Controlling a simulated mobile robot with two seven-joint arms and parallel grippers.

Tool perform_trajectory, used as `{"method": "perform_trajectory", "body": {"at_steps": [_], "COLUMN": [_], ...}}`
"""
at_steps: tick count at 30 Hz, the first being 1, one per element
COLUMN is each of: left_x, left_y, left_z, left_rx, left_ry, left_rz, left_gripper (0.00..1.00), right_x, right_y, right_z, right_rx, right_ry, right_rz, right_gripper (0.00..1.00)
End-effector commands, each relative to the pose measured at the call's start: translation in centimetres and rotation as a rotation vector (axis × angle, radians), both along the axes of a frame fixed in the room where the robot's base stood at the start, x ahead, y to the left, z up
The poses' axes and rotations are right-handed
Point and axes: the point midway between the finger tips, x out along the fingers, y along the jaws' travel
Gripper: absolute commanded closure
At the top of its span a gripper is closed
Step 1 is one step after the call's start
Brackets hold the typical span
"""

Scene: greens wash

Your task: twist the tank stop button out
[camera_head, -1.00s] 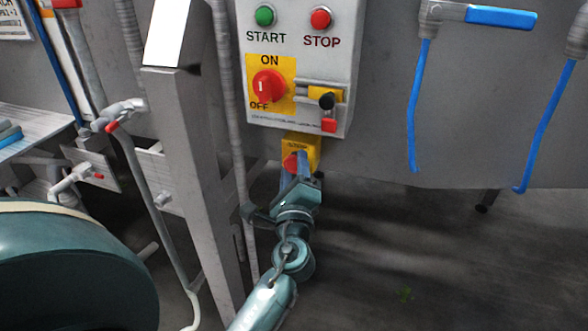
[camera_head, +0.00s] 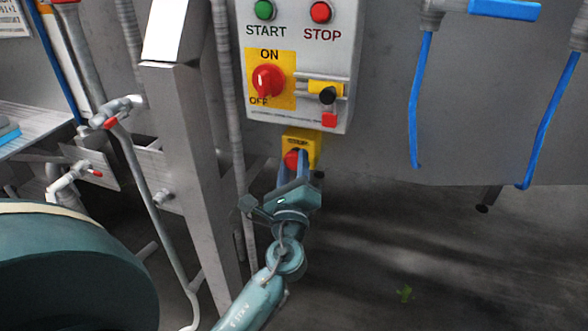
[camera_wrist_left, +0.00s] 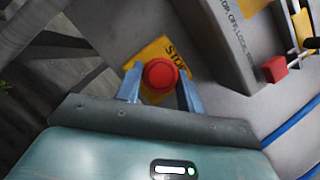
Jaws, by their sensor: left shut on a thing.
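The tank stop button (camera_head: 291,160) is a red knob on a yellow box (camera_head: 312,146) below the grey control panel. My left gripper (camera_head: 294,168) reaches up to it from below, its blue fingers at the knob. In the left wrist view the red button (camera_wrist_left: 160,75) sits between the two blue fingertips of the left gripper (camera_wrist_left: 160,88), with part of the word STOP on the yellow plate (camera_wrist_left: 152,50) behind it. The left gripper is shut on the button. My right gripper is not in view.
The control panel (camera_head: 340,60) above carries a green START button (camera_head: 264,10), a red STOP button (camera_head: 321,12) and a red rotary switch (camera_head: 266,80). A steel post (camera_head: 185,150) stands left of my arm. Blue hoses (camera_head: 415,110) hang at the right.

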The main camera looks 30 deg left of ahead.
Motion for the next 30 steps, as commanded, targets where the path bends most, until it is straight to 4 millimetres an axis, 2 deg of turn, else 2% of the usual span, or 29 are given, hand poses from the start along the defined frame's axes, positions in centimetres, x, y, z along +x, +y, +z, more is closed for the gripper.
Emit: {"method": "perform_trajectory", "body": {"at_steps": [15,30], "left_x": [-0.05,-0.05], "left_y": [0.24,0.31], "left_z": [-0.07,0.00], "left_rx": [0.353,0.441], "left_ry": [0.082,0.103], "left_rz": [-0.001,0.001], "left_gripper": [0.85,0.85], "right_x": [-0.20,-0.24], "right_y": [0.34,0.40], "right_z": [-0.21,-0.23], "right_rx": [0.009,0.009], "right_ry": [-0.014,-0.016], "right_rz": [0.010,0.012], "right_gripper": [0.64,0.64]}}
